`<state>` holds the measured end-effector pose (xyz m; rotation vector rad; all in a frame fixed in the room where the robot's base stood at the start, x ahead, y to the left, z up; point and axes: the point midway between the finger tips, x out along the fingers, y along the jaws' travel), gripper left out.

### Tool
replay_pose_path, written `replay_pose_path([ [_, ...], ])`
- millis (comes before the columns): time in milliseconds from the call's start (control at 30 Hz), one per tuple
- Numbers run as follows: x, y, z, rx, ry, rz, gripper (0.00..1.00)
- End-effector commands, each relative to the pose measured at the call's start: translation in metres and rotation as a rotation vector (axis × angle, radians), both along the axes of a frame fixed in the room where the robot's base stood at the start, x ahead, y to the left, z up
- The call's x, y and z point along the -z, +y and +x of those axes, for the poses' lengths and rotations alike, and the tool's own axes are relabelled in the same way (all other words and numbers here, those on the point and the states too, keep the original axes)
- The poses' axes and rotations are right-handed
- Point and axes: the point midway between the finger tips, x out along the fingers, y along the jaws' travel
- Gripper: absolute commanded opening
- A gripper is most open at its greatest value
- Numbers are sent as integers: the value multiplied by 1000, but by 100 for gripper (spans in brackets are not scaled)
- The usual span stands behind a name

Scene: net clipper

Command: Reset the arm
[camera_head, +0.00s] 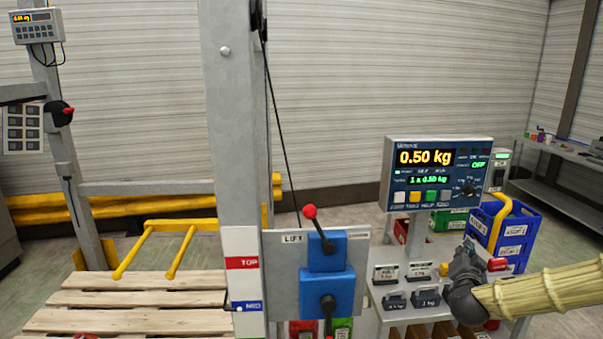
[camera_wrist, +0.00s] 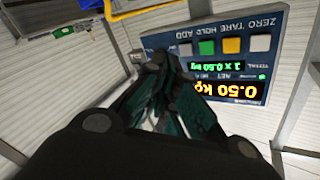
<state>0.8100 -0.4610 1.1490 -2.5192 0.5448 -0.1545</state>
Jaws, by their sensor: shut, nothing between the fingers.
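My gripper (camera_head: 468,256) is at the right in the head view, just below the scale display panel (camera_head: 439,180), with my arm reaching in from the right edge. In the wrist view my gripper (camera_wrist: 162,62) is shut and empty, its dark fingers together. The same display panel (camera_wrist: 285,62) shows upside down behind the fingers, reading 0.50 kg. I cannot tell whether the fingers touch the panel; they overlap its lower edge in the wrist view.
A blue lift control box (camera_head: 326,290) with a red-knobbed lever (camera_head: 310,212) stands left of my gripper, beside a grey post (camera_head: 230,120). Blue crates (camera_head: 515,237) stand behind my gripper. A wooden pallet (camera_head: 130,318) lies at the lower left. A side table (camera_head: 570,150) is far right.

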Motion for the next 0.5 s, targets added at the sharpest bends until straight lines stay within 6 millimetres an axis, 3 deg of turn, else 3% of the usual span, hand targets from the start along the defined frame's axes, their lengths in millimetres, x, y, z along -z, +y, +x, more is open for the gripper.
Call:
replay_pose_path([
  [167,48,44,-6,-93,95,-9,0],
  [267,86,74,-16,-162,175,-14,0],
  [500,193,148,-66,-341,414,-21,0],
])
